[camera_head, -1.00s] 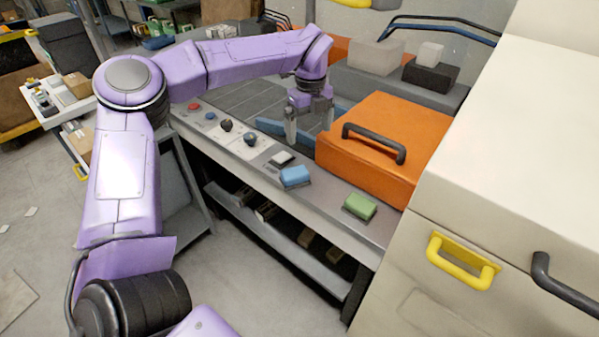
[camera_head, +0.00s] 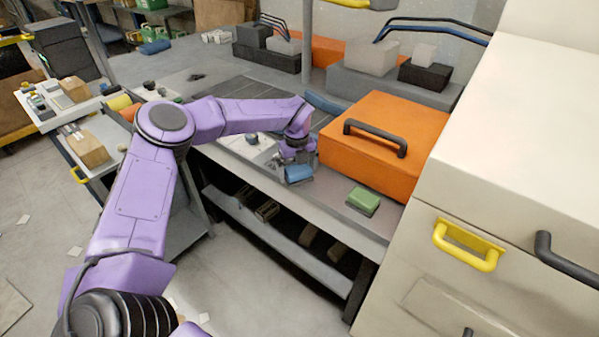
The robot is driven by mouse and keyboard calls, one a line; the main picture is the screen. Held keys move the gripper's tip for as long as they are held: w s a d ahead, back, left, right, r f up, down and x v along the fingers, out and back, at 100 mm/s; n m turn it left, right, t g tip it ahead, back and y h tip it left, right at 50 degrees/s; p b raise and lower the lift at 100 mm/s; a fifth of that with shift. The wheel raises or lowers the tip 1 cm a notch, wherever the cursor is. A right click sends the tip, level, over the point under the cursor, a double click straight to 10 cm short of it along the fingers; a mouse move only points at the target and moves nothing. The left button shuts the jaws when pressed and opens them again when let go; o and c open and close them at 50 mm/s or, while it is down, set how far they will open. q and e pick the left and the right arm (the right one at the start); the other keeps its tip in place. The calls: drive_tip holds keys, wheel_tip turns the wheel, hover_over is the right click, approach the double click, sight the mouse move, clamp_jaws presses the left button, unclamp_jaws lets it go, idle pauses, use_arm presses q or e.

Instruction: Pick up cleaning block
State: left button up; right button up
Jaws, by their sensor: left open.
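A blue block (camera_head: 298,175) with a grey underside sits near the front edge of the grey worktop (camera_head: 330,205). A green block (camera_head: 363,200) of similar make lies to its right, in front of the orange case. The frames do not mark which of them is the cleaning block. My left gripper (camera_head: 296,160) points down at the blue block and is open. Its fingers partly cover the block's top and back, and I cannot tell whether they touch it. My right gripper is not in view.
A large orange case (camera_head: 388,138) with a black handle stands close to the right of my left gripper. A cream cabinet (camera_head: 500,170) with a yellow drawer handle (camera_head: 468,246) fills the right side. Grey and black boxes stand behind. A lower shelf (camera_head: 275,235) runs under the worktop.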

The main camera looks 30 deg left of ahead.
sight(298, 170)
use_arm(q)
drive_tip(key=shift+d+r, duration=0.1)
drive_tip(key=shift+d, duration=0.1)
drive_tip(key=c, duration=0.7)
drive_tip(key=shift+a, duration=0.1)
drive_tip(key=shift+c, duration=0.8)
drive_tip(key=shift+r+b, duration=0.3)
drive_tip(key=shift+b, duration=0.05)
drive_tip(key=r, duration=0.1)
drive_tip(key=r+b, duration=0.1)
drive_tip(key=r, duration=0.1)
drive_tip(key=shift+s+d+b, duration=0.2)
drive_tip(key=shift+d+b, duration=0.05)
drive_tip(key=shift+b, duration=0.1)
drive_tip(key=s+d+r+b, duration=0.4)
drive_tip(key=s+d+r, duration=0.4)
drive_tip(key=s+r, duration=0.1)
drive_tip(key=shift+s+r, duration=0.2)
drive_tip(key=shift+s, duration=0.7)
